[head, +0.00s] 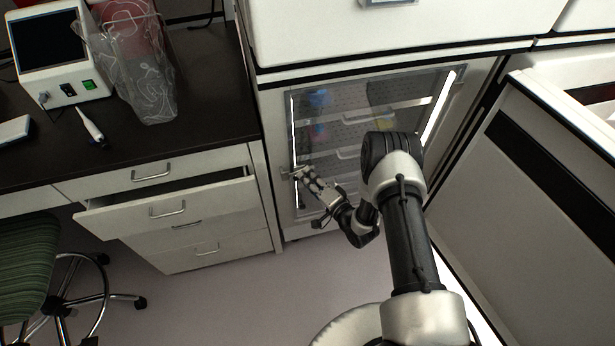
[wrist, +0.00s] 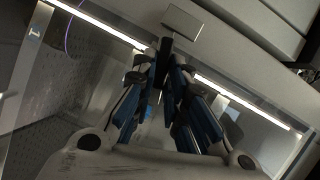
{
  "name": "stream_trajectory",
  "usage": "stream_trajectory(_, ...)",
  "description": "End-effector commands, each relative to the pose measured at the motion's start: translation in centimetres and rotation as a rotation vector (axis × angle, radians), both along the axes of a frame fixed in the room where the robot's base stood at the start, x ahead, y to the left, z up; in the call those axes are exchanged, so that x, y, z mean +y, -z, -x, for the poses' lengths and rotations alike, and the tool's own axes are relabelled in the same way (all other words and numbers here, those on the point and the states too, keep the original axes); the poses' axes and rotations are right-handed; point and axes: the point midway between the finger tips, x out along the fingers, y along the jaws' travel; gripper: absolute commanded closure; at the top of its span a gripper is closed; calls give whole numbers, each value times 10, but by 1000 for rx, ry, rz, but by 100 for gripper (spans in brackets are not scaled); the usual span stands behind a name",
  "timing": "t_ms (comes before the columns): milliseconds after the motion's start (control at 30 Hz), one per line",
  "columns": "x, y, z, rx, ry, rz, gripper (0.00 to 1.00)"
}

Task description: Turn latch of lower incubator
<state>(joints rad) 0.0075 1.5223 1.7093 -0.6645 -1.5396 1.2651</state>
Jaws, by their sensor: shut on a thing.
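The lower incubator (head: 375,120) has a glass door with a lit frame, and shelves show behind the glass. Its small latch (head: 288,174) is at the door's left edge. My gripper (head: 302,174) is at the latch, reaching in from the right. In the wrist view my gripper's (wrist: 163,62) blue-padded fingers close together at the tips on the dark part of the latch, below a pale grey plate (wrist: 183,23). The fingertips hide much of the latch, so its exact turn angle is hard to tell. The door looks shut.
An open drawer (head: 170,205) juts out left of the incubator, below a dark counter (head: 190,125). A green chair (head: 25,255) stands at the lower left. A white cabinet (head: 550,190) stands close on the right. The floor (head: 240,290) in front is clear.

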Motion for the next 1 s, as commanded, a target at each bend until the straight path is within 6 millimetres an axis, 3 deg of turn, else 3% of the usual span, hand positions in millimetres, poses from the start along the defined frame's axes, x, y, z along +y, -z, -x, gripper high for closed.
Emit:
stream_trajectory(400,0,5,0,66,0,-226,100)
stream_trajectory(1000,0,6,0,79,1,-274,100)
